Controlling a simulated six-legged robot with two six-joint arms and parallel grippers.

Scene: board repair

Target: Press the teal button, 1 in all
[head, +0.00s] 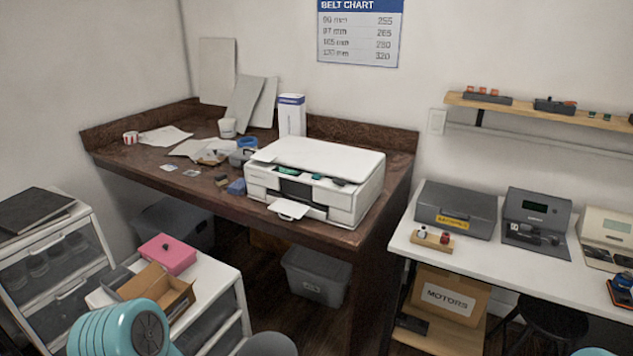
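I cannot make out a teal button for certain anywhere in the head view. A white printer (330,160) stands on the dark wooden desk, with its front slot open. Small green-teal parts (300,172) show inside that slot, too small to tell what they are. On the white table at the right are a grey case (455,209) with a yellow label and a dark device (538,215) with a small screen. Neither of my grippers shows; only teal parts of my arms appear at the bottom edge.
The dark desk (225,195) holds papers and cups. A white drawer unit (215,285) with a pink box (167,254) and an open cardboard box (160,290) stands at lower left. A motors carton (450,296) and a black stool (553,317) are below the right table.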

